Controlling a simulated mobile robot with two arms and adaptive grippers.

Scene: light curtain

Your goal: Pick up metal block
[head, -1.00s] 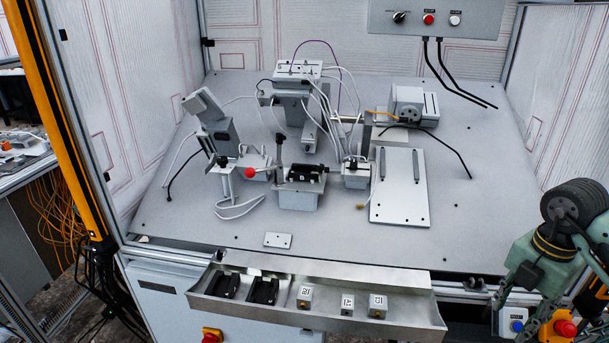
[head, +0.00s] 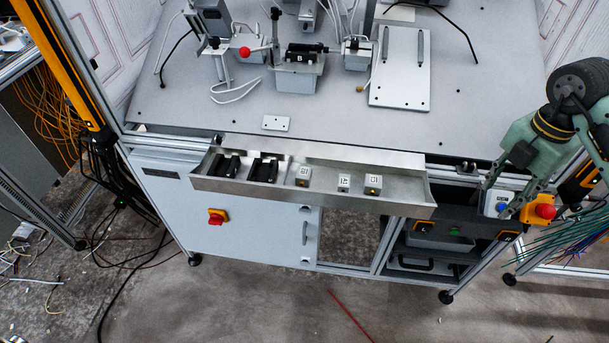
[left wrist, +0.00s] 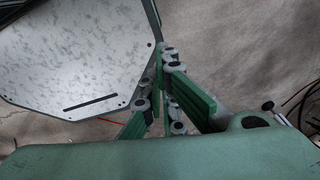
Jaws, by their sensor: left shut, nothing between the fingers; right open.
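Three small metal blocks with printed labels sit in the metal tray (head: 408,197) at the front of the work cell: a left block (head: 303,176), a middle block (head: 344,183) and a right block (head: 373,185). My right gripper (head: 516,188) is open and empty at the right edge of the head view, to the right of the tray and apart from the blocks. My left gripper (left wrist: 162,85) shows only in the left wrist view. It is shut with nothing between its fingers, and no block shows there.
Several black parts (head: 262,169) lie in the tray's left half. Fixtures, a black clamp (head: 306,50) and a flat plate (head: 400,75) stand on the table behind. A red emergency button (head: 544,211) and a blue button (head: 501,207) are close to my right gripper.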

